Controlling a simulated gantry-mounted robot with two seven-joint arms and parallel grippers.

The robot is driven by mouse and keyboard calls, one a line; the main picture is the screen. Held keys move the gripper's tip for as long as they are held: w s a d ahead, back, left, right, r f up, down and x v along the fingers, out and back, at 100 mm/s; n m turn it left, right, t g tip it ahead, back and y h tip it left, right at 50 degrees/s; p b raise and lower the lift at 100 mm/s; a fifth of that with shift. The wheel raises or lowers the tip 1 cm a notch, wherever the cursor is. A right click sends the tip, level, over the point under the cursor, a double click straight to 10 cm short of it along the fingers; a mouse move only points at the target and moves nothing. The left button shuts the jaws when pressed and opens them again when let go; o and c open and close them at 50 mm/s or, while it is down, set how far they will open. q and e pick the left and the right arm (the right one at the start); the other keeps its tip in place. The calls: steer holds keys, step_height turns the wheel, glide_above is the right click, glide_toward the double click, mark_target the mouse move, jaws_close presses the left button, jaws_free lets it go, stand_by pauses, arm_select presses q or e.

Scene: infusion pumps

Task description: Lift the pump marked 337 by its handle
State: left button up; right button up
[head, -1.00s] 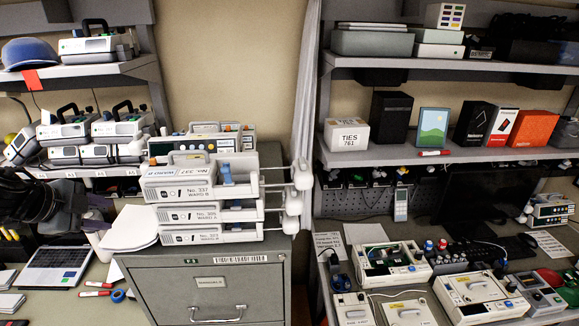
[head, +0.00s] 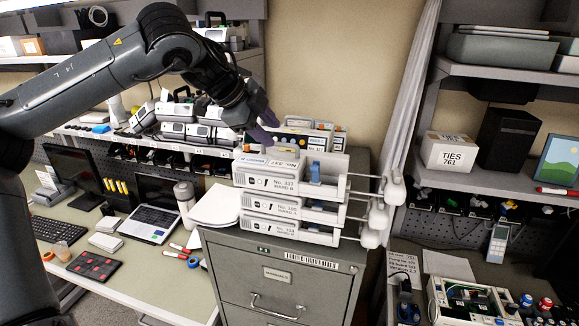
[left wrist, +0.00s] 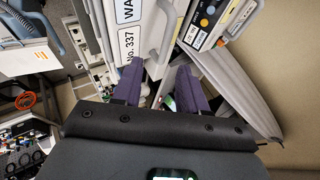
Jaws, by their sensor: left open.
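The pump marked 337 (head: 268,182) is the top one of a stack of white pumps on a grey filing cabinet. Its front label reads No. 337, Ward B, and a blue part (head: 315,172) stands at its right. In the left wrist view the pump's 337 label (left wrist: 128,42) and a grey handle loop (left wrist: 163,28) show beyond the fingers. My left gripper (head: 265,128) has purple fingers and is above and behind the pump's left part. In the left wrist view the left gripper (left wrist: 160,88) is open, with nothing clearly held between the fingers. The right gripper is out of view.
Two more pumps (head: 290,230) lie under it on the cabinet (head: 285,270). More pumps stand behind, on the shelf. Papers (head: 215,205) lie left of the stack. A grey curtain or pipe (head: 415,90) hangs at the right.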

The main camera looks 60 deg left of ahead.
mark_target(285, 144)
arm_select(q)
steer(key=shift+w+r+p+x, duration=0.1)
steer(key=shift+p+x, duration=0.5)
steer(key=shift+x, duration=0.6)
steer(key=shift+w+r+p+x, duration=0.15)
steer(key=shift+p+x, duration=0.4)
steer(key=shift+x, duration=0.6)
steer(key=shift+w+a+f, duration=0.15)
steer(key=shift+w+f, duration=0.1)
steer(key=shift+f, duration=0.2)
jaws_close()
steer(key=shift+r, duration=0.2)
